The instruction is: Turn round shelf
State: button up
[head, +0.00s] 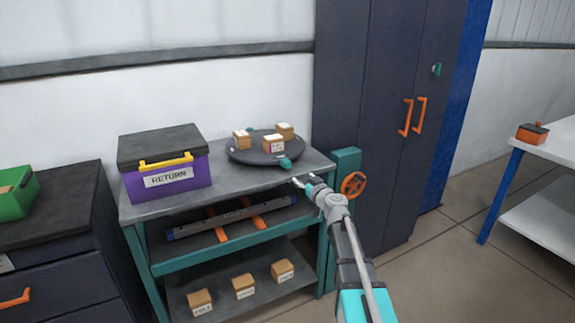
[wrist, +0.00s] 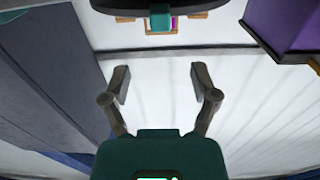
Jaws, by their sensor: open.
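The round shelf (head: 240,150) is a dark disc on top of the grey-topped rack. Several small brown boxes (head: 273,143) with white labels stand on it. A teal tab (head: 285,163) sticks out at its front right rim, and another teal piece shows at its back left. My gripper (head: 303,182) is open and empty, just right of and in front of the teal tab, near the rack's right front corner. In the wrist view my gripper's fingers (wrist: 159,80) are spread apart with nothing between them. The disc's dark edge (wrist: 110,5) and the teal tab (wrist: 160,18) show beyond them at the top.
A purple RETURN box (head: 167,175) with a yellow handle stands left of the disc. A teal post with an orange wheel (head: 353,185) is at the rack's right. Lower shelves hold a long grey bar (head: 230,218) and boxes (head: 243,285). A dark cabinet (head: 385,100) stands behind right.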

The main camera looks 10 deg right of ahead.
aim_at(289, 166)
jog(key=x, duration=1.3)
grip_shut()
